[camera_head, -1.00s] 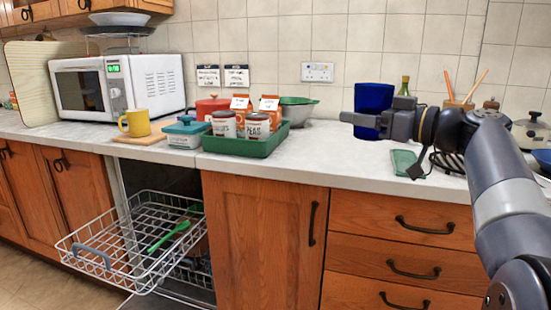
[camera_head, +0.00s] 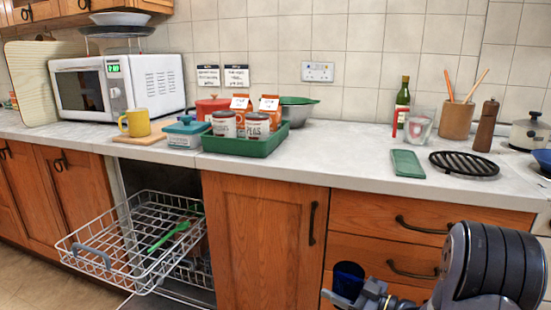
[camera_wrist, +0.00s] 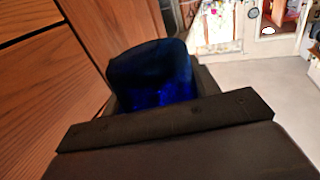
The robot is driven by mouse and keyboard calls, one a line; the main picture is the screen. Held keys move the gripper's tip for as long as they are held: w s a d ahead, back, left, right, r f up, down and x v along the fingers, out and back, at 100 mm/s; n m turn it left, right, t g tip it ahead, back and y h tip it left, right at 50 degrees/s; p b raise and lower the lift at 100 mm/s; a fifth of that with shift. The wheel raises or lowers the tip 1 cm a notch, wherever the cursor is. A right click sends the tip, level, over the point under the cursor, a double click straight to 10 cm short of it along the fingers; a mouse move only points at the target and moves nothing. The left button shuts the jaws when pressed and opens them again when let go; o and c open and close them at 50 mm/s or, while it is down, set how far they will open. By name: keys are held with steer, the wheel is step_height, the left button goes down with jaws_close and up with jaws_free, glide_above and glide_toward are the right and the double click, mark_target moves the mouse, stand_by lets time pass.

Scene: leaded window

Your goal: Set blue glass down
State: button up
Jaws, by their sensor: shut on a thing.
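The blue glass (camera_head: 348,272) is dark blue and shows low at the front of the drawers in the head view, below the counter top. My gripper (camera_head: 350,295) is shut on it. In the wrist view the blue glass (camera_wrist: 152,78) sits between the jaws of my gripper (camera_wrist: 155,108), close to the wooden fronts. The lower part of the glass is hidden by the gripper. The worktop (camera_head: 340,150) is above the held glass.
The counter middle is clear between the green tray (camera_head: 245,147) and the green cloth (camera_head: 407,163). A wire dishwasher rack (camera_head: 130,240) is pulled out at the left.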

step_height(320, 180, down, 8)
steer(key=r, duration=0.1)
step_height(320, 180, up, 24)
steer(key=p, duration=3.1)
steer(key=shift+s, duration=0.2)
